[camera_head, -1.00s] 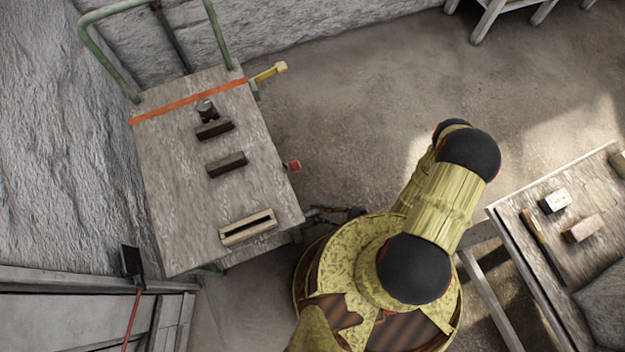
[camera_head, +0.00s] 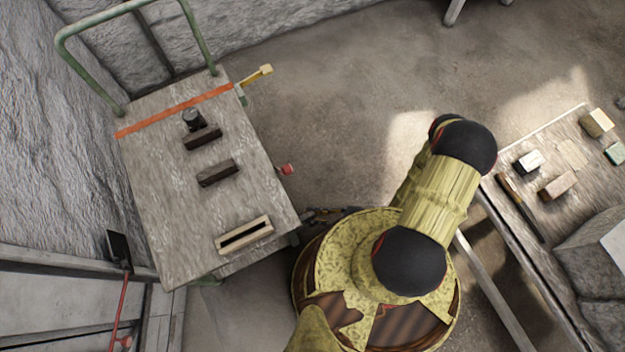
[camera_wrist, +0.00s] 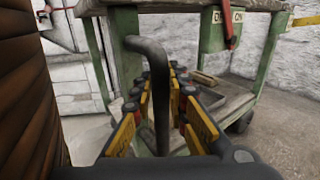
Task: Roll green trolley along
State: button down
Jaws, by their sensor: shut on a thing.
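The green trolley (camera_head: 160,175) stands at the left in the head view. It has a worn board top, an orange stripe across it and a green push frame (camera_head: 62,45) at the far end. In the wrist view its green posts (camera_wrist: 265,60) and lower shelf (camera_wrist: 235,102) show. My gripper (camera_wrist: 165,85), with yellow and black fingers, is shut on a dark bent handle (camera_wrist: 158,70) at the trolley's side. In the head view my gripper (camera_head: 322,215) is small beside the trolley's near right edge, and its grip is unclear there.
Dark blocks (camera_head: 217,172), a small dark cylinder (camera_head: 193,119) and a slotted wooden piece (camera_head: 244,235) lie on the trolley. A workbench (camera_head: 510,215) with blocks stands right. A rough wall (camera_head: 60,150) runs close at left. Floor (camera_head: 340,110) beyond is clear.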

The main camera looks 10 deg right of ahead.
jog(key=shift+s+a, duration=0.15)
jog(key=shift+s, duration=0.1)
jog(key=c, duration=2)
grip_release()
jog(key=shift+s, duration=0.1)
jog(key=shift+o, duration=1.2)
jog(key=shift+d, duration=0.2)
jog(key=v, duration=1.1)
jog(key=shift+d, duration=0.4)
